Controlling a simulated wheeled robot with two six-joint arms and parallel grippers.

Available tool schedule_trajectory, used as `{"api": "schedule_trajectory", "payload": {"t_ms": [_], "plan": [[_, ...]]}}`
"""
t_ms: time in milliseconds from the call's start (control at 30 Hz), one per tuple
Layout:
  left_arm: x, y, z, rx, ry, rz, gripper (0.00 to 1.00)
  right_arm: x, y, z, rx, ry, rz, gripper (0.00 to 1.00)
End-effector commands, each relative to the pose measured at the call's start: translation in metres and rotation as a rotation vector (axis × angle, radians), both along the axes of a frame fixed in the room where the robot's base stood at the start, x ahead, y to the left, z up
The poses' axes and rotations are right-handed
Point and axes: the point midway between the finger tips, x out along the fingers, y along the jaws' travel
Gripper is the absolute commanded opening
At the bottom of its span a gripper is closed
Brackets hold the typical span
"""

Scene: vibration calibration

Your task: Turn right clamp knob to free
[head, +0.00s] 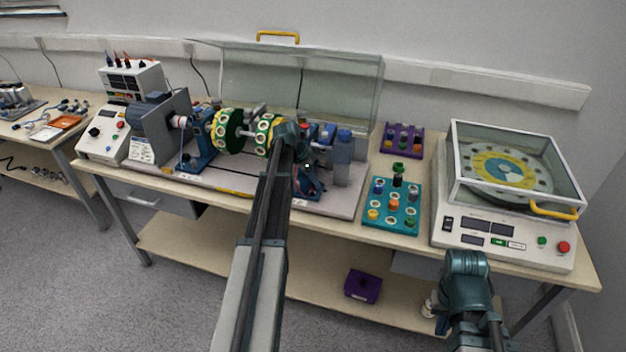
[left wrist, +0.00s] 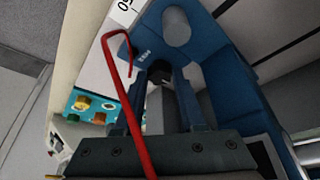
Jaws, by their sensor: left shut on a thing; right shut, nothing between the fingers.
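The right blue bearing stand (head: 311,187) is at the right end of the shaft rig in the head view, partly behind my left arm. In the left wrist view the blue stand (left wrist: 235,85) fills the upper right. A small dark knob (left wrist: 160,72) sits between the two fingers of my left gripper (left wrist: 160,88), which is shut on it. In the head view my left gripper (head: 303,158) is at this stand, its fingertips hard to make out. My right gripper (head: 466,262) is low at the bench's front edge, away from the rig, shut and empty.
A red bent rod (left wrist: 128,90) crosses the left wrist view in front of the fingers. Green-and-yellow discs (head: 229,131) sit on the shaft. A teal tray (head: 377,222) and a lidded balancing machine (head: 500,226) stand right of the rig. A raised clear cover (head: 250,75) stands behind it.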

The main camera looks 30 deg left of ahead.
Motion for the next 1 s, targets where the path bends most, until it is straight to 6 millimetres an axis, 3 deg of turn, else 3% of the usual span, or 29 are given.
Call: {"api": "schedule_trajectory", "payload": {"t_ms": [367,1000], "plan": [[-0.002,-0.0024,-0.0001,0.001,0.0,0.137,0.0,0.0,0.0,-0.0001,0.0,0.0,0.0,0.0],[-0.002,-0.0082,-0.0001,0.002,0.0,0.73,0.0,0.0,0.0,-0.0001,0.0,0.0,0.0,0.0]]}}
